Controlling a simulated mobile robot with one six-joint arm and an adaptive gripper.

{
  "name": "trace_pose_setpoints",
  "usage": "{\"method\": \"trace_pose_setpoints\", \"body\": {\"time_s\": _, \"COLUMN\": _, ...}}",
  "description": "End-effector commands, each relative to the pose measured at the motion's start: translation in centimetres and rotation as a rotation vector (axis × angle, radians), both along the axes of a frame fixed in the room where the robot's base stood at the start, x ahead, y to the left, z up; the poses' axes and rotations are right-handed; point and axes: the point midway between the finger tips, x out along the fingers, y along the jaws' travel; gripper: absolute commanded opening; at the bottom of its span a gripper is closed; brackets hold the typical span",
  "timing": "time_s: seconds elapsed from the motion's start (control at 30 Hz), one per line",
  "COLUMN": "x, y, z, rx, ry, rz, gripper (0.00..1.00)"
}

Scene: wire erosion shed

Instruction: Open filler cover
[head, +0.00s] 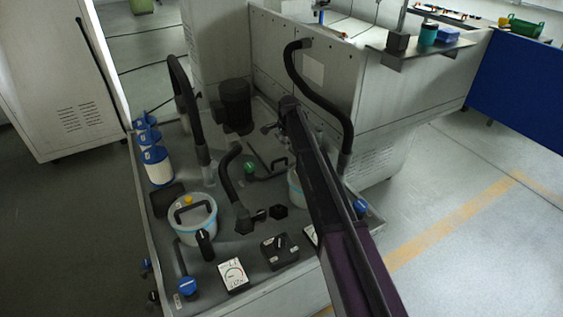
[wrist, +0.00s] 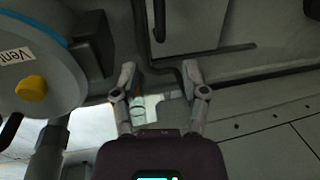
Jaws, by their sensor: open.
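A flat grey panel (wrist: 195,30) with a black bar handle (wrist: 160,18) lies ahead of my gripper in the wrist view; it may be the filler cover, but I read no label. In the head view a small dark panel with a black handle (head: 276,163) lies on the machine's deck, flat and closed as far as I can tell. My gripper (wrist: 158,72) is open with nothing between its fingers. The handle lies beyond the fingertips, apart from them. In the head view my arm hides part of the deck.
A rounded grey container with a yellow knob (wrist: 32,88) and a "Vent" label is close on the left. On the deck stand a white bucket (head: 194,222), a green-capped fitting (head: 249,168), black hoses (head: 183,85) and blue-topped bottles (head: 156,165). Open floor lies right.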

Motion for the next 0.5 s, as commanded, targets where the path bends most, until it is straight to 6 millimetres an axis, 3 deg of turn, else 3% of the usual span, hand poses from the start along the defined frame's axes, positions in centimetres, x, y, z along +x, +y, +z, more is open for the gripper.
{"method": "trace_pose_setpoints", "body": {"time_s": 0.5, "x": 0.7, "y": 0.5, "z": -4.4, "rx": 0.000, "ry": 0.000, "rz": 0.000, "gripper": 0.57}}
